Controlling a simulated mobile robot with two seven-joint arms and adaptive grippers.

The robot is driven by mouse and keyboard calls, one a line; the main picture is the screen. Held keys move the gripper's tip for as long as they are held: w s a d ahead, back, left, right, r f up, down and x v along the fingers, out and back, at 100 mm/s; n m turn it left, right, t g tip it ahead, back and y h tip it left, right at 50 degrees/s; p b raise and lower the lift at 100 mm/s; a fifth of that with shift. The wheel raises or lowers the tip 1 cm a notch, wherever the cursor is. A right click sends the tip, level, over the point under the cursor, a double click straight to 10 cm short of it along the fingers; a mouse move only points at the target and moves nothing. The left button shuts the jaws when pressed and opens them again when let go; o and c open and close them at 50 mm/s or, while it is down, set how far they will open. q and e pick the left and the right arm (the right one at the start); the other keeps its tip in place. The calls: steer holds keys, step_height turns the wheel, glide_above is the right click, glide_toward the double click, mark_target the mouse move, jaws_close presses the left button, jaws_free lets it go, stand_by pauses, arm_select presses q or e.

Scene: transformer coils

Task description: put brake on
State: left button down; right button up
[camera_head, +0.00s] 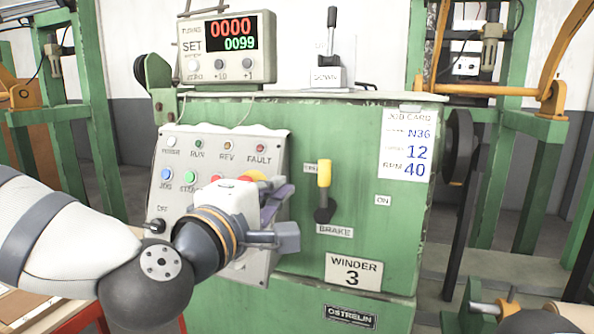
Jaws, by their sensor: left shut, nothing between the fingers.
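The brake lever (324,174) has a yellow grip and a black pivot, on the green front of the winder. It stands upright, grip above the pivot. The BRAKE label (335,231) is below it, and an ON label (383,200) is to its right. Another small label left of the grip is too small and partly covered to read. My left gripper (283,214) is shut and empty, in front of the grey control panel, a little left of the lever. It appears apart from the lever, though depth is hard to judge. My right gripper is not in view.
The control panel (273,157) with lamps and buttons is behind my left arm, which hides part of it. A counter box (226,50) and a second lever (331,45) marked DOWN stand on top.

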mark_target(326, 187)
arm_select(q)
steer(key=x, duration=0.9)
steer(key=shift+w+b, duration=0.3)
steer(key=shift+w, duration=0.05)
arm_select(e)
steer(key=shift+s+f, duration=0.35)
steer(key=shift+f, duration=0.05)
arm_select(q)
steer(key=shift+w+d, duration=0.1)
